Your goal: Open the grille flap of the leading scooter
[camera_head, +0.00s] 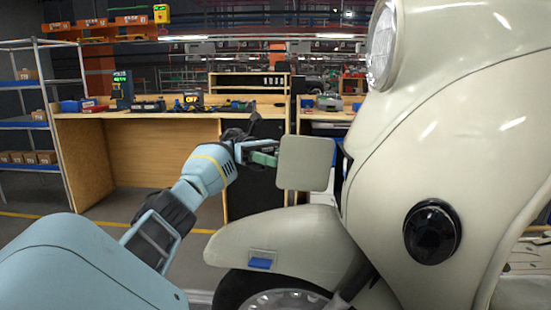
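The cream scooter (450,130) fills the right side of the head view, with its headlight, front fender and wheel showing. The grille flap (306,163) is a square cream panel. It stands out to the left of the scooter's front, with its flat face toward me. My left gripper (267,153) is at the flap's left edge, and its greenish fingertips meet or pass behind that edge. I cannot tell whether the fingers are shut on the flap. My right gripper is not in view.
A wooden workbench (150,116) with tools and boxes stands behind my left arm. A metal shelf (27,123) is at the far left. The front fender (290,240) juts out below the flap. Open floor lies between the bench and the scooter.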

